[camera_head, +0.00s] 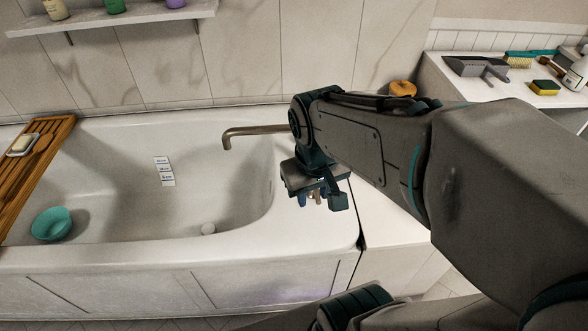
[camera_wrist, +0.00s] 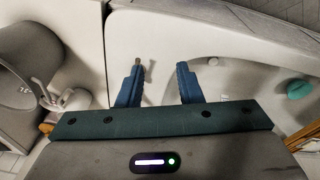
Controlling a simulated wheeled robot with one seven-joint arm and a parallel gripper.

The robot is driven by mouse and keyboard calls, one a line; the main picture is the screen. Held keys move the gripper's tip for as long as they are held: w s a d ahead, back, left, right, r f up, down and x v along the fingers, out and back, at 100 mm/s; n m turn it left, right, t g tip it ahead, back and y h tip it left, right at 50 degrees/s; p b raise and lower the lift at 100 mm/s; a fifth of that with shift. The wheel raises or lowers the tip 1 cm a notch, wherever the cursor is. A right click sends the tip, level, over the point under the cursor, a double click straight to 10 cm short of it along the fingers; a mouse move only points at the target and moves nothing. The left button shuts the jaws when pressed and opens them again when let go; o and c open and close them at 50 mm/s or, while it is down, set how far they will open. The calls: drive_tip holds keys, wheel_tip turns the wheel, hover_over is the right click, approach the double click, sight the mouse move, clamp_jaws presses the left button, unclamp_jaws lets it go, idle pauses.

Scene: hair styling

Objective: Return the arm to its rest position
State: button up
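My arm reaches from the right side of the head view over the right end of the white bathtub (camera_head: 300,235). My gripper (camera_head: 312,196) hangs there, pointing down above the tub's rim. In the wrist view its two blue fingers stand apart with a clear gap between them (camera_wrist: 162,80), and nothing is held. The tub's rim and basin show beneath the fingers. A small brownish end shows beside the left fingertip; I cannot tell what it is.
A metal tap (camera_head: 250,131) sticks out left of my wrist. A counter (camera_head: 470,97) with brushes and a sponge (camera_head: 545,87) stands right. A shelf (camera_head: 110,17) hangs behind.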

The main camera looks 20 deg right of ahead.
drive_tip(key=shift+s+a+r+m+y, duration=0.15)
drive_tip(key=shift+s+a+y, duration=0.1)
drive_tip(key=shift+a, duration=0.25)
drive_tip(key=shift+s+a+r+m+y, duration=0.15)
drive_tip(key=shift+s+a, duration=0.1)
drive_tip(key=shift+a, duration=0.25)
wheel_tip(320, 180, up, 10)
drive_tip(key=t+p, duration=0.1)
drive_tip(key=p, duration=0.8)
drive_tip(key=shift+d+f, duration=0.15)
drive_tip(key=shift+f, duration=0.1)
